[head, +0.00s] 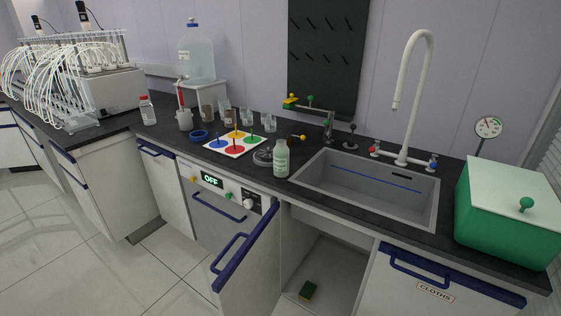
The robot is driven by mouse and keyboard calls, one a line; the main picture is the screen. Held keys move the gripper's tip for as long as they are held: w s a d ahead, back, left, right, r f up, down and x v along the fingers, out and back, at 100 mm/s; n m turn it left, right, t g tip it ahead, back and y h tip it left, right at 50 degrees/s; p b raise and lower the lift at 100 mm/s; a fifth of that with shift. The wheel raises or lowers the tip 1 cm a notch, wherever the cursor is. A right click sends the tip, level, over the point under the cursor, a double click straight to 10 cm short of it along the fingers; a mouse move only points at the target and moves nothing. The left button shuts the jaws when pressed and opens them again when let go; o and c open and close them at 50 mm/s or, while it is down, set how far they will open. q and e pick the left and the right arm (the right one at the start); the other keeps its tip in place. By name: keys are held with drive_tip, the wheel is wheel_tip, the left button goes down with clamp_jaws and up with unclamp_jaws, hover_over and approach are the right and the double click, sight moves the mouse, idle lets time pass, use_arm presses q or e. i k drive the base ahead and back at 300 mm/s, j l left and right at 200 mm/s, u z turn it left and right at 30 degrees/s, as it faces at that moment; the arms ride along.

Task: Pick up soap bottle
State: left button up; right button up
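A pale green bottle with a white cap (281,160), which looks like the soap bottle, stands upright on the dark countertop just left of the sink (315,185). A second, smaller white bottle with a red cap (147,112) stands farther left on the counter. Neither of my grippers shows in the head view, and nothing touches the green bottle.
A tall white faucet (408,100) rises behind the sink. A green box (510,212) stands at right.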

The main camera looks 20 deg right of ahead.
sight(282, 152)
drive_tip(key=i+l+z, duration=0.35)
drive_tip(key=l+z, duration=0.15)
drive_tip(key=i+l+z, duration=0.45)
drive_tip(key=k+j, duration=0.05)
drive_tip(key=j, duration=0.05)
